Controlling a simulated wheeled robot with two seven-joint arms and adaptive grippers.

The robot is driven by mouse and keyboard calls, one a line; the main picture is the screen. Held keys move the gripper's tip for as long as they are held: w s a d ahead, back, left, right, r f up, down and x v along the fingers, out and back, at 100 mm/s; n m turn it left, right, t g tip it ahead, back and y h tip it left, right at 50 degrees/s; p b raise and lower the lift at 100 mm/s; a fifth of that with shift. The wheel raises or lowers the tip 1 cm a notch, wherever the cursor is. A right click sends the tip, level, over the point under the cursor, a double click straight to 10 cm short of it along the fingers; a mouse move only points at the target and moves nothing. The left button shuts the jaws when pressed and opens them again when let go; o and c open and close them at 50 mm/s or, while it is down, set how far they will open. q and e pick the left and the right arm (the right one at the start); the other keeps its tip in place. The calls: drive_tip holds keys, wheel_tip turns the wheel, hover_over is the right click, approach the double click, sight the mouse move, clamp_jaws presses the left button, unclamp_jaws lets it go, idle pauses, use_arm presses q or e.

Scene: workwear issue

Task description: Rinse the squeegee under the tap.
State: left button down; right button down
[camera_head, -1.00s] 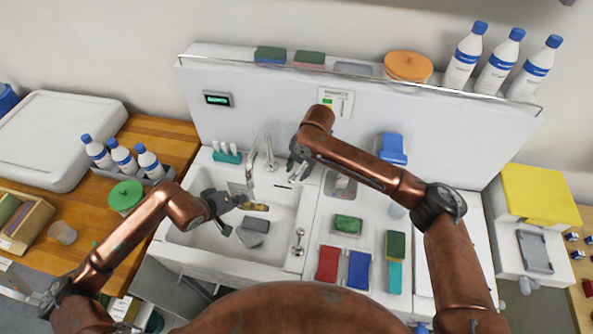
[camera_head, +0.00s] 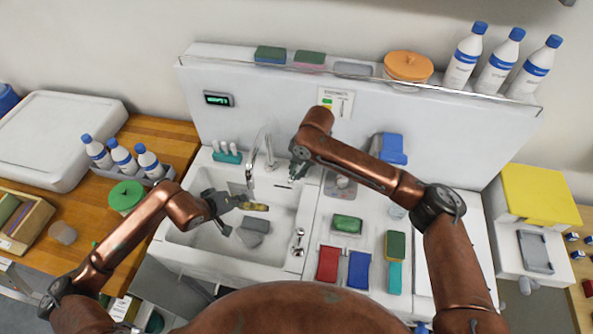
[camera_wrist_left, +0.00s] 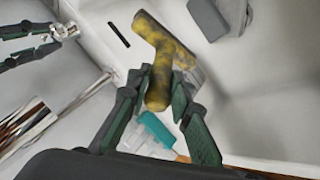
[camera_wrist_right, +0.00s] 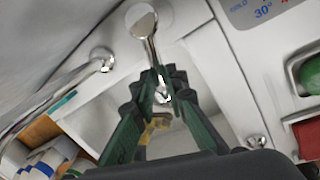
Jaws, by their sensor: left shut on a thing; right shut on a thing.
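The squeegee (camera_head: 255,206), with a stained yellow body, is held over the sink basin (camera_head: 190,237). My left gripper (camera_head: 232,203) is shut on its handle. In the left wrist view the squeegee (camera_wrist_left: 172,55) points away from the fingers, with a grey edge along one side. The chrome tap (camera_head: 265,152) stands at the back of the sink, its spout above and behind the squeegee. My right gripper (camera_head: 297,172) is shut on the tap's chrome lever (camera_wrist_right: 143,25), right of the spout. I cannot make out any running water.
A grey block (camera_head: 255,226) lies in the basin beneath the squeegee. A teal holder (camera_head: 226,154) stands at the sink's back left corner. Red (camera_head: 327,264) and blue (camera_head: 359,269) pads lie on the drainer at right. A panel (camera_head: 205,72) rises behind the sink.

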idle(0.3)
drive_tip(key=shift+s+d+n+g, duration=0.25)
drive_tip(key=shift+d+n, duration=0.45)
drive_tip(key=shift+n, duration=0.6)
drive_tip(key=c, duration=1.9)
unclamp_jaws()
drive_tip(key=shift+c, duration=0.2)
drive_tip(key=shift+r, duration=0.1)
drive_tip(key=w+v, duration=0.1)
drive_tip(key=v, duration=1)
drive_tip(key=shift+s+d+r, duration=0.25)
drive_tip(key=shift+s+r, duration=0.1)
drive_tip(key=shift+r, duration=0.05)
